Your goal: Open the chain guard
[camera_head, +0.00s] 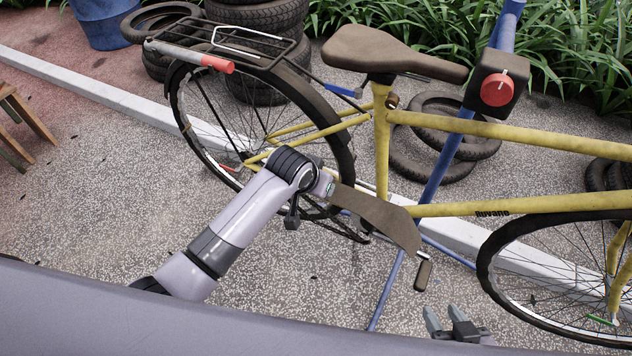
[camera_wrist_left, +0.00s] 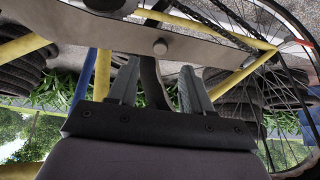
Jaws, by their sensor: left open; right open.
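The chain guard (camera_head: 385,219) is a brown-grey curved plate low on the yellow bicycle, beside the crank area. In the head view my left wrist hides most of this gripper at the guard's rear end. My right gripper (camera_head: 453,321) is open and empty at the bottom.
A blue stand (camera_head: 437,180) with a red-knobbed clamp (camera_head: 496,89) holds the bicycle. A pedal (camera_head: 423,274) hangs by the guard's front end. The front wheel (camera_head: 487,262) stands at the right. Tyres (camera_head: 262,15) are stacked behind. Paving at the lower left is clear.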

